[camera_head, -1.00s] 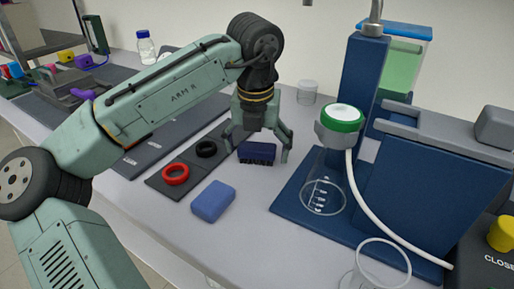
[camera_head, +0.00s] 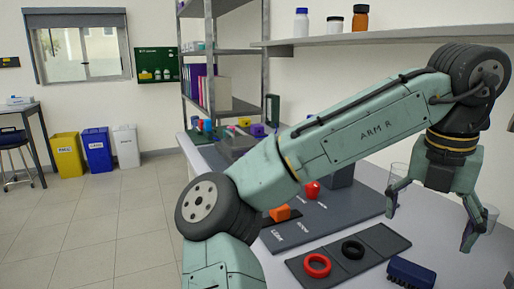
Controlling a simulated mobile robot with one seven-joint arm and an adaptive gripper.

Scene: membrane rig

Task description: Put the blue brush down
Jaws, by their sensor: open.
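The blue brush (camera_head: 411,272) lies on the white bench at the lower right of the head view, bristles showing along its lower side. Its right end is near a clear vessel or bare bench that I cannot make out well. My gripper (camera_head: 428,226) is open and empty, raised above and behind the brush in the picture, with its two fingers spread wide and pointing down. The fingers do not touch the brush.
A labelled grey mat (camera_head: 345,215) behind carries an orange block (camera_head: 279,213) and a red piece (camera_head: 312,190). Shelves and bottles stand behind; coloured bins (camera_head: 98,150) stand on the floor.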

